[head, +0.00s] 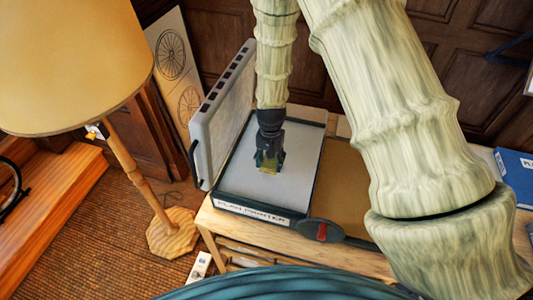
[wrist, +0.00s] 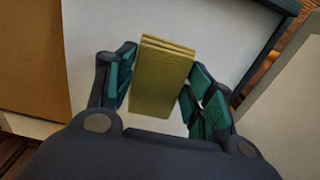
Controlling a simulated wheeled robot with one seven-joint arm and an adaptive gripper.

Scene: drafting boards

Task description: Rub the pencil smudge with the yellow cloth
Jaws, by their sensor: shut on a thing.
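My gripper (head: 268,160) points down over the white board of the open plan printer (head: 240,187). It is shut on the folded yellow cloth (wrist: 163,75), which sits between the two fingers in the wrist view. No pencil smudge is visible in either view; the cloth and gripper cover part of the surface.
The printer's raised lid (head: 222,110) stands close at the left of my gripper. A brown board (head: 345,180) lies to the right. A dark paddle-shaped thing with a red mark (head: 321,231) is at the front edge. A floor lamp (head: 75,60) stands at left, a blue binder (head: 515,170) far right.

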